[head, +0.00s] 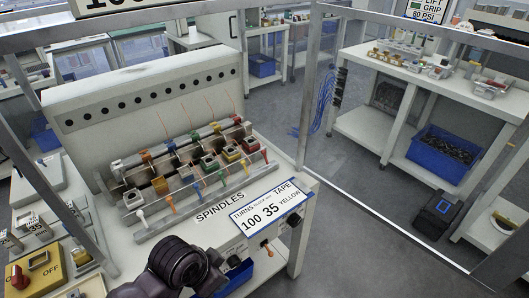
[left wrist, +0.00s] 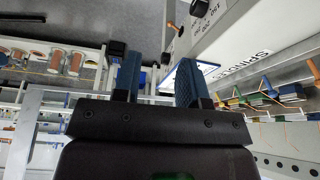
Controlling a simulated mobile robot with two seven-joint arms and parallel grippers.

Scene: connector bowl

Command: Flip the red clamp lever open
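A spindle machine (head: 140,90) stands on the bench at the left. A row of clamps (head: 185,170) on it has small coloured levers in front: white, orange, blue, green, yellow and red. The red clamp lever (head: 265,156) is at the right end of the front row. I cannot tell its exact angle. My dark left arm is at the bottom of the head view, apart from the clamps; its fingertips cannot be made out there. In the left wrist view, my left gripper (left wrist: 157,75) is open, with nothing between its fingers. The red lever cannot be made out there. My right gripper is not in view.
A sign (head: 267,210) sits on the bench's front right corner, near black knobs and an orange-handled part (head: 266,247). A red knob box (head: 35,272) is at lower left. A metal frame post (head: 308,90) rises right of the machine. Open floor lies beyond.

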